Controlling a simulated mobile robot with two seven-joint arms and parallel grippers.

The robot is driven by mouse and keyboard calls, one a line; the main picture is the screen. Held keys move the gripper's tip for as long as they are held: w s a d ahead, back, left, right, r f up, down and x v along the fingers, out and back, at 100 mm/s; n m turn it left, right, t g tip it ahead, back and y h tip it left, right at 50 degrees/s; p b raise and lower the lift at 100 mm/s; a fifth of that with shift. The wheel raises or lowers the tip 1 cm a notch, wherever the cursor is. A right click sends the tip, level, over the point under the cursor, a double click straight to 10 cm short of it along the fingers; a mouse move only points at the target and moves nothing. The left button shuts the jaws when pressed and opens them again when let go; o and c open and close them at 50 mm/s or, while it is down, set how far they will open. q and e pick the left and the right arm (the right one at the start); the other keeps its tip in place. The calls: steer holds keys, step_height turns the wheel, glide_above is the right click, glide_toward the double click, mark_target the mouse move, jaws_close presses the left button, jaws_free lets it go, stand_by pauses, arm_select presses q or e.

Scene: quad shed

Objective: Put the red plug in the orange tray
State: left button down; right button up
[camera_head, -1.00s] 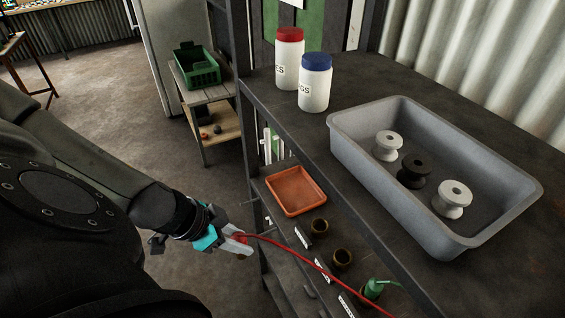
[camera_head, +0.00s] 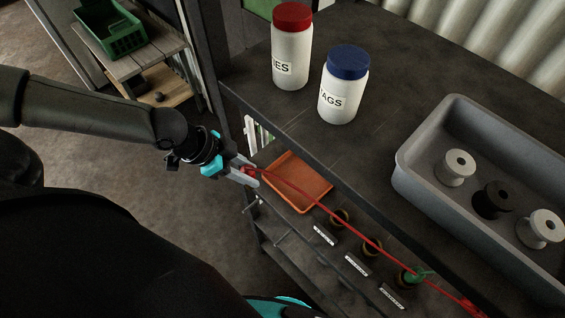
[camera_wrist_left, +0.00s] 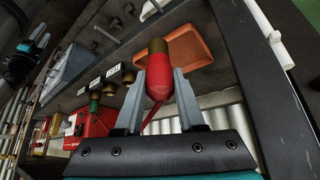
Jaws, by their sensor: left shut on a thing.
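My left gripper (camera_head: 250,175) is shut on the red plug (camera_head: 248,171), just left of the orange tray (camera_head: 318,193) on the lower shelf. In the left wrist view the red plug (camera_wrist_left: 159,82) has a brass-coloured tip and sits between the fingers (camera_wrist_left: 160,98). The orange tray (camera_wrist_left: 189,47) shows beyond it and looks empty. A red cable (camera_head: 330,213) runs from the plug across the tray in the head view. What looks like my right gripper (camera_wrist_left: 37,44) is small at the left of the wrist view; its fingers are unclear.
Brown sockets (camera_head: 372,246) with white labels line the lower shelf; a green plug (camera_head: 411,277) stands at one. Above are a red-lidded jar (camera_head: 291,55), a blue-lidded jar (camera_head: 343,90) and a grey bin (camera_head: 429,135) with spools. The upper shelf edge overhangs close to the tray.

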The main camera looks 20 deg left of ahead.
arm_select(q)
steer(key=shift+w+r, duration=0.1)
steer(key=shift+w, duration=0.15)
steer(key=shift+w+d, duration=0.2)
steer(key=w+d+f, duration=0.1)
steer(key=w+d, duration=0.1)
steer(key=w+d+f, duration=0.2)
steer(key=d, duration=0.1)
steer(key=w+d+f, duration=0.1)
steer(key=d+f, duration=0.1)
steer(key=d, duration=0.1)
steer(key=shift+w+d+f+b, duration=0.2)
steer(key=shift+w+b, duration=0.15)
steer(key=shift+w, duration=0.05)
steer(key=shift+w+d+f, duration=0.5)
steer(key=shift+d+f, duration=0.15)
steer(key=shift+d, duration=0.05)
steer(key=shift+w+d+f, duration=0.5)
steer(key=shift+d+f, duration=0.15)
arm_select(e)
steer(key=shift+a+f, duration=0.15)
steer(key=shift+f, duration=0.25)
arm_select(q)
steer(key=shift+f, duration=0.15)
steer(key=c, duration=0.5)
jaws_free()
arm_select(e)
steer(key=shift+a+f, duration=0.1)
steer(key=shift+a, duration=0.05)
